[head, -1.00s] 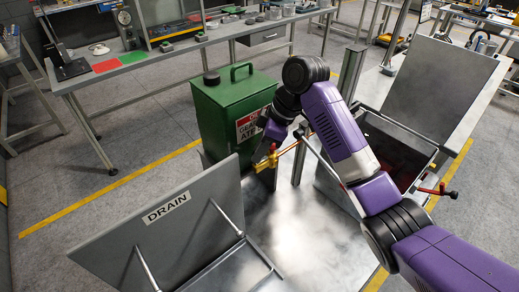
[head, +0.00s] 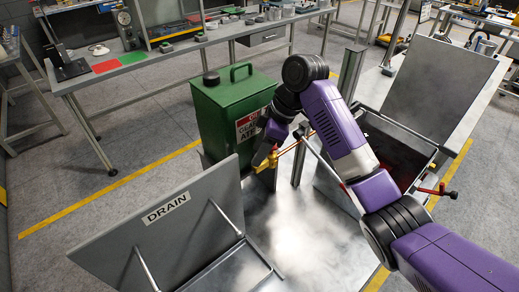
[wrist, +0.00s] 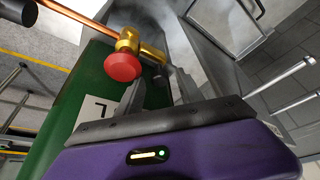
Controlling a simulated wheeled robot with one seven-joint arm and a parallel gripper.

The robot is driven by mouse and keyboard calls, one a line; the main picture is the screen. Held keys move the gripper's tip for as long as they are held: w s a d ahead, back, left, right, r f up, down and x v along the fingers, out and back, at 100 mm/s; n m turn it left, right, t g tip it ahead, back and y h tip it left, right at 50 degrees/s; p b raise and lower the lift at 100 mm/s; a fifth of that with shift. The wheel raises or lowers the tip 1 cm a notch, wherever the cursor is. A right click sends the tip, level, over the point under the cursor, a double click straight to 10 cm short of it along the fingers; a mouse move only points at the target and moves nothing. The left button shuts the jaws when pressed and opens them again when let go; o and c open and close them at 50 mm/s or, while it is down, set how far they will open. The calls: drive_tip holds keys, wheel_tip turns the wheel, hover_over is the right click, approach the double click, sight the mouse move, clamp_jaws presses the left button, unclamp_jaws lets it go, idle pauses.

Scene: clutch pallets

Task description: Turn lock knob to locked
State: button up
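A round red knob (wrist: 122,67) sits on a brass valve fitting (wrist: 128,42) with a copper pipe in the wrist view. No lock marking on it is readable. My gripper (wrist: 161,88) is open, its two grey fingers apart with nothing between them. In the head view my gripper (head: 264,150) is in front of the green can, by the brass fitting (head: 290,147), and hides the knob there.
A green can (head: 215,118) stands behind my gripper. A raised panel marked DRAIN (head: 190,215) stands at the front left, propped by rods. An open metal bin (head: 425,150) is at the right, with another red-handled fitting (head: 443,190) beside it.

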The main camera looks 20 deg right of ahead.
drive_tip(key=shift+r, duration=0.1)
drive_tip(key=v, duration=0.7)
drive_tip(key=shift+d+r+b, duration=0.15)
drive_tip(key=shift+r+b, duration=0.15)
